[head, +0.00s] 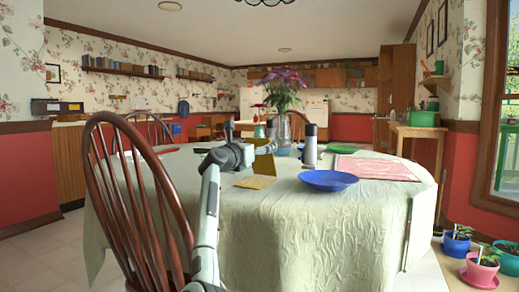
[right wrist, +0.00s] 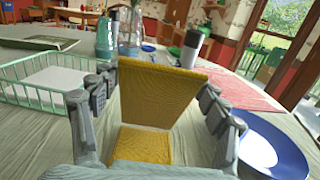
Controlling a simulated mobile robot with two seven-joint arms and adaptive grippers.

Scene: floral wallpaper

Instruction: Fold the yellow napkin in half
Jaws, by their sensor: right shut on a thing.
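The yellow napkin (head: 255,182) is on the tablecloth near the table's front edge, with one part flat and another raised behind it. In the right wrist view the raised part (right wrist: 160,92) stands up as a tilted flap between the fingers, and the flat part (right wrist: 142,146) lies below it. My right gripper (head: 258,148) is at the top of the raised flap, shut on the napkin. Its fingers (right wrist: 160,84) show on both sides of the flap in the wrist view; the exact contact is hard to see. My left gripper is out of view.
A blue plate (head: 328,181) lies right of the napkin. A grey bottle (head: 310,146), a flower vase (head: 283,132) and a red-pink placemat (head: 376,168) are behind. A green wire basket (right wrist: 38,88) stands left. A wooden chair (head: 130,190) is at the table's left.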

